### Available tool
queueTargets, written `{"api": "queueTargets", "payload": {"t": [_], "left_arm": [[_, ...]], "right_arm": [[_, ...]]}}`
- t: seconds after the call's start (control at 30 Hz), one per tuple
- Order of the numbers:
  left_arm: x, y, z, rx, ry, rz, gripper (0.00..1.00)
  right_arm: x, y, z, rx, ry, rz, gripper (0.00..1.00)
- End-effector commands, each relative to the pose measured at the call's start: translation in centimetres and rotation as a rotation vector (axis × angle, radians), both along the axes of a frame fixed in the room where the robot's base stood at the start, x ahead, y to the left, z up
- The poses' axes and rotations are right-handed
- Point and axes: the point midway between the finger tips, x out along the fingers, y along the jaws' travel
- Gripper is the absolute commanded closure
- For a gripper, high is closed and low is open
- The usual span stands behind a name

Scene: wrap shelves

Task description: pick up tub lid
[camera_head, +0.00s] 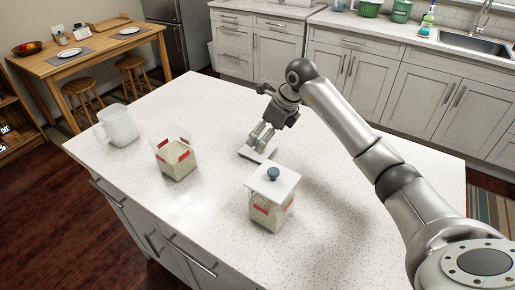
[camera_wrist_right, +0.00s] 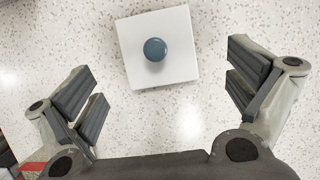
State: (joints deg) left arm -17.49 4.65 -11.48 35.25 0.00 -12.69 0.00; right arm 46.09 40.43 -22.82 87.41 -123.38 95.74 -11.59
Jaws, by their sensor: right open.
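A white square tub lid (camera_head: 249,153) with a round blue knob lies flat on the counter. It shows whole in the right wrist view (camera_wrist_right: 182,68), ahead of and roughly between the spread fingers. My right gripper (camera_head: 263,136) is open and empty above the lid, pointing down; in the head view it hides part of the lid and its knob. An open clear tub (camera_head: 176,165) with red marks and pale grainy contents stands to the left, without a lid. A second such tub (camera_head: 268,213) wears a white lid with a blue knob (camera_head: 273,174). My left gripper is not in view.
A white pitcher (camera_head: 119,126) stands at the counter's left end. The pale speckled counter (camera_head: 350,240) is clear around the loose lid, with the lidded tub standing nearest in front. A red patch shows at the lower left of the right wrist view.

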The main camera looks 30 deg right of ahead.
Motion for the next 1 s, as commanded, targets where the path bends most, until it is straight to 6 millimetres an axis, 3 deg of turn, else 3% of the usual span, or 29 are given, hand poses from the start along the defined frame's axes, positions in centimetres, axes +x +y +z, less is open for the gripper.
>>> {"api": "queueTargets", "payload": {"t": [0.33, 0.63, 0.93, 1.0], "left_arm": [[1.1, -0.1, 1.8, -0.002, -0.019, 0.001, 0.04], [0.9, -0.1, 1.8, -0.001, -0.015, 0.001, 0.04], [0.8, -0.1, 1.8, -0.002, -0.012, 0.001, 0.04], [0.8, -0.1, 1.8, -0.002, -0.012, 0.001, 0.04]], "right_arm": [[1.2, 1.2, -4.2, 0.002, 0.002, -0.001, 0.00], [1.4, 1.3, -4.8, 0.000, 0.000, -0.001, 0.00], [1.4, 1.3, -4.8, 0.000, 0.000, -0.001, 0.37], [1.4, 1.3, -4.8, 0.000, 0.000, -0.001, 0.38]]}}
